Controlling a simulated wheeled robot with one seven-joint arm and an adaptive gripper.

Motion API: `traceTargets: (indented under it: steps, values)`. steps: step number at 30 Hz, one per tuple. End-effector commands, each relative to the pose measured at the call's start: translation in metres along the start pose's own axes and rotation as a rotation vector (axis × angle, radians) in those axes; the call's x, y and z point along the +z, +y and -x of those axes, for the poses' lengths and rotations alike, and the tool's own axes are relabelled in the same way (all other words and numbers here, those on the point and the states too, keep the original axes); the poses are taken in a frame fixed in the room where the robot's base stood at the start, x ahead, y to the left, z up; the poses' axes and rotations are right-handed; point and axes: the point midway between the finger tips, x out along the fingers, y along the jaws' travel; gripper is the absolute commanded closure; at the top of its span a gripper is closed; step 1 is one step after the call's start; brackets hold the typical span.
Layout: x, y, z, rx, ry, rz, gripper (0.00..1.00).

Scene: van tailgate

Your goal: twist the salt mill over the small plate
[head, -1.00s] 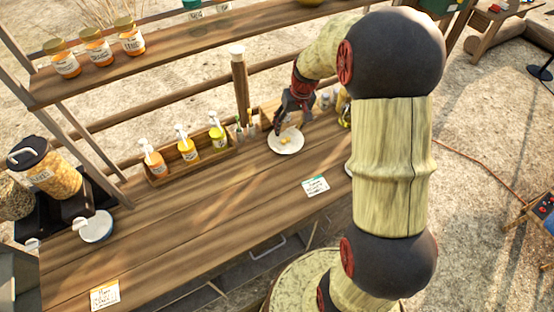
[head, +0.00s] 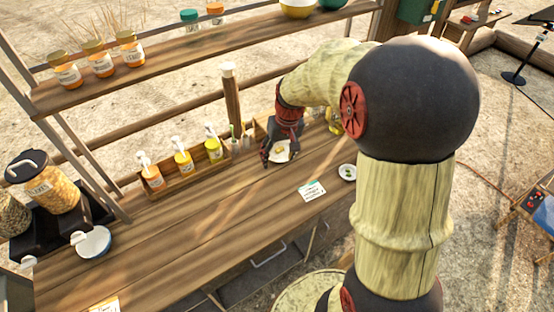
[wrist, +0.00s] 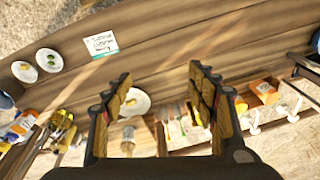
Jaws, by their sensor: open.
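My gripper (head: 279,160) is open and empty above the wooden counter (head: 215,205). A small white plate (head: 347,172) with green bits lies to the right. I cannot tell which plate is the task's. A small tan thing with a grey top (wrist: 129,138) near the left finger's base may be the salt mill; this is unsure.
A wooden box of pump bottles (head: 183,162) stands left of my gripper, with utensils beside it. A wooden post (head: 231,95) rises behind. A card (head: 312,191) lies near the front edge. Yellow bottles (wrist: 60,127) stand at the wrist view's left. The counter's middle is clear.

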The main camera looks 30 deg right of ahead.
Motion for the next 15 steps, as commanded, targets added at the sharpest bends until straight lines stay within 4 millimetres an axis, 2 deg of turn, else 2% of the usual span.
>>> traceTargets:
  steps: [8,12,15]
  values:
    - [0.001,0.000,0.000,0.000,0.000,0.000,0.42]
    - [0.001,0.003,0.002,0.000,-0.008,-0.008,0.50]
    - [0.004,0.010,-0.008,-0.002,-0.045,-0.026,0.55]
